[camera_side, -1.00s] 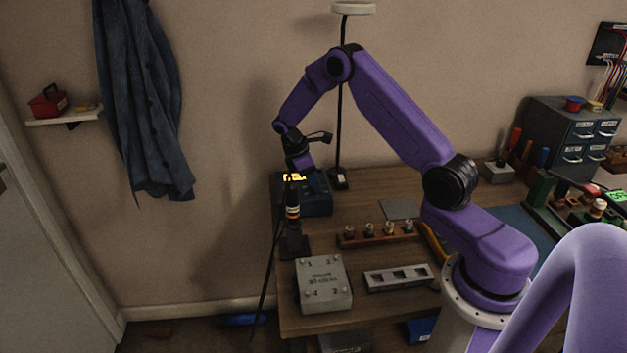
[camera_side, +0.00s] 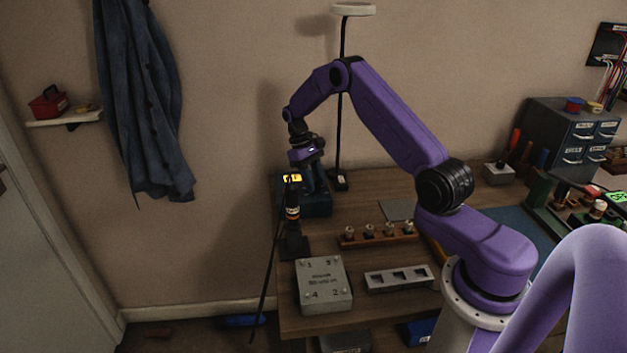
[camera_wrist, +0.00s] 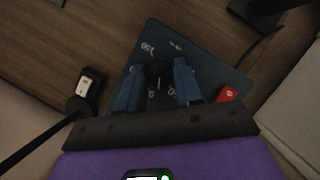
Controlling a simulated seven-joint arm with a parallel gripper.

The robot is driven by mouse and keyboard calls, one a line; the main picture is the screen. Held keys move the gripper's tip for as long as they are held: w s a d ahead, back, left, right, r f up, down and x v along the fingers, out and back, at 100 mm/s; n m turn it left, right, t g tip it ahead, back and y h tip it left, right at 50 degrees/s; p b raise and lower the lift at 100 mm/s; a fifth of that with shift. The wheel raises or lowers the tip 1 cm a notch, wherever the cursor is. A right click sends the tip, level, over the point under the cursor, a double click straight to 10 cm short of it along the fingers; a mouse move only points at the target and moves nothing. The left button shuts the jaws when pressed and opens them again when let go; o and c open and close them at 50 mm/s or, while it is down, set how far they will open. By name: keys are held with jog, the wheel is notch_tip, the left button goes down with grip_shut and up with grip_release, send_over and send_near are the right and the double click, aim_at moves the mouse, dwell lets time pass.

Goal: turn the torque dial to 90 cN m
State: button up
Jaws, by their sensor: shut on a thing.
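The torque dial is a round black knob (camera_wrist: 158,76) on the top face of a dark teal controller box (camera_wrist: 150,35), seen in the wrist view. My gripper reaches down over the box there, hiding the dial.
A black screwdriver (camera_side: 292,205) stands in a holder in front of the box, its cable hanging down. A red switch (camera_wrist: 227,95) is beside my right finger. A grey numbered block (camera_side: 323,284) and a wooden rack (camera_side: 378,236) are nearer.

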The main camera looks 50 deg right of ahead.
jog(key=m+y, duration=0.1)
jog(key=m, duration=0.3)
jog(key=shift+d+m+t+y, duration=0.1)
jog(key=shift+m+t+y, duration=0.2)
jog(key=shift+t+y, duration=0.1)
dwell(0.4)
jog(key=o, duration=1)
jog(key=v, duration=1.7)
jog(key=shift+w, duration=0.1)
jog(key=shift+r, duration=0.15)
